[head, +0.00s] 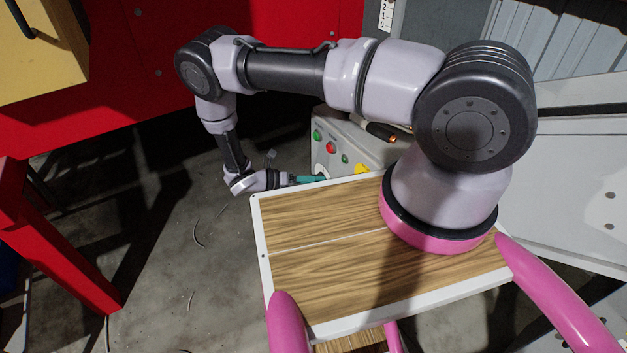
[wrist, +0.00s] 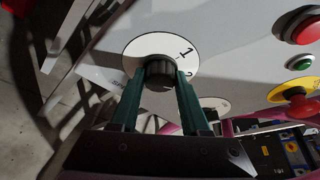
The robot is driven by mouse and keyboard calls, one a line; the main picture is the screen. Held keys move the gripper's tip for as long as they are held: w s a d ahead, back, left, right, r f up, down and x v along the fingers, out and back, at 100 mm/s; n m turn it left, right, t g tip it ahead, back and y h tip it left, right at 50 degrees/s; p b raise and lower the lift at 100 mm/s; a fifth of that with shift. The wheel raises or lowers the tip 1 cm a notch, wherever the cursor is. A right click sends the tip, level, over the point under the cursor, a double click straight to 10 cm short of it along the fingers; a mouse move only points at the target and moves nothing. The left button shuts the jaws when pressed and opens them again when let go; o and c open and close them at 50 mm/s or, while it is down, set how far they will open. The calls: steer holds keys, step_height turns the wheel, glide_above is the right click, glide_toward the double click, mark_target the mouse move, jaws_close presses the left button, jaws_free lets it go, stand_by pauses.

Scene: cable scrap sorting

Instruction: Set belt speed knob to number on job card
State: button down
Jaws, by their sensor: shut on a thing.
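A dark ribbed knob (wrist: 158,73) sits at the centre of a round white dial (wrist: 148,48) on a light grey panel. A black "1" shows at the dial's upper right, with part of another figure below it; the rest is hidden. My gripper (wrist: 160,80) has its two green fingers closed on either side of the knob. In the head view my gripper (head: 312,179) is at the front face of the grey control box (head: 350,132); the knob is hidden there. No card that I can identify as the job card is in view.
Red (wrist: 305,25) and green (wrist: 300,63) buttons and a yellow plate with a red stop button (wrist: 293,95) are right of the dial. A white label with digits (head: 386,15) is at the head view's top edge. A red frame (head: 55,235) stands at left.

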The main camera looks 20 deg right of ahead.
steer(key=shift+w, duration=0.1)
steer(key=shift+c, duration=1.9)
jaws_free()
steer(key=v, duration=1.1)
